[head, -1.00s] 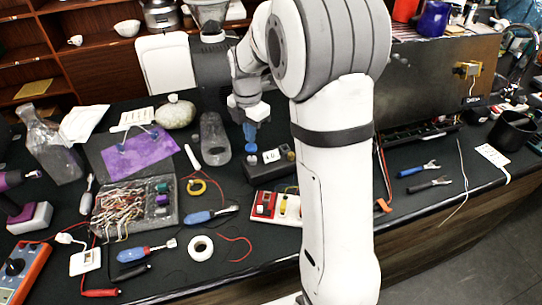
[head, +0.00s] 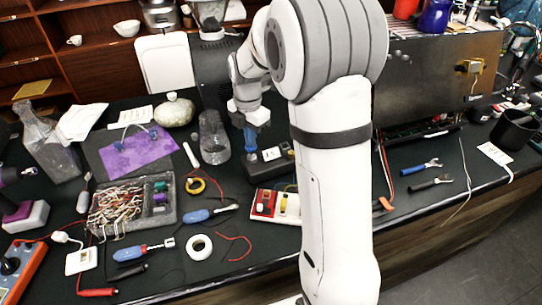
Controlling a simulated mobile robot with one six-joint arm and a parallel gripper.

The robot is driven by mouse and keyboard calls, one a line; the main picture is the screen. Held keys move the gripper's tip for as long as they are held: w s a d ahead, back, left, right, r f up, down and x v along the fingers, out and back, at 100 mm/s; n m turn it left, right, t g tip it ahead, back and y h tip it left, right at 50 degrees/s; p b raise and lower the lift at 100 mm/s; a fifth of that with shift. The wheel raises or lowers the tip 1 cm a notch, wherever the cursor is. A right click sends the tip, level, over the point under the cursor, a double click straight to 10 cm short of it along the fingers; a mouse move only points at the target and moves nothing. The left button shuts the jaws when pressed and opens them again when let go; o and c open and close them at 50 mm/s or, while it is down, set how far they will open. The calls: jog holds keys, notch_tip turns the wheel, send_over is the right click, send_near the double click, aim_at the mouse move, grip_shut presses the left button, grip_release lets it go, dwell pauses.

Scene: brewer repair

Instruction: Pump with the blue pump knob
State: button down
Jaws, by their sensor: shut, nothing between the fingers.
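My gripper (head: 250,141) points down at the middle of the bench, in front of the dark machine at the back. A blue upright part shows directly below its white wrist. I cannot tell whether this blue part is my fingers, the blue pump knob, or both in line. Its lower end is beside the left end of a small black box with a pale label (head: 270,156); touching or apart is unclear. My gripper is shut and holds nothing. No separate pump knob can be made out with certainty.
A clear glass vessel (head: 214,138) stands just left of my gripper. A red-and-white block (head: 264,203) lies in front. A parts tray (head: 171,213), a purple cloth (head: 137,155) and several tools crowd the left. My large arm link hides the bench right of the box.

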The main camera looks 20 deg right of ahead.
jog(key=shift+f+b, duration=0.75)
jog(key=shift+f, duration=0.55)
jog(key=shift+r+p, duration=1.75)
jog(key=shift+r, duration=0.75)
jog(key=shift+f, duration=0.2)
jog(key=shift+r, duration=0.2)
dwell(0.5)
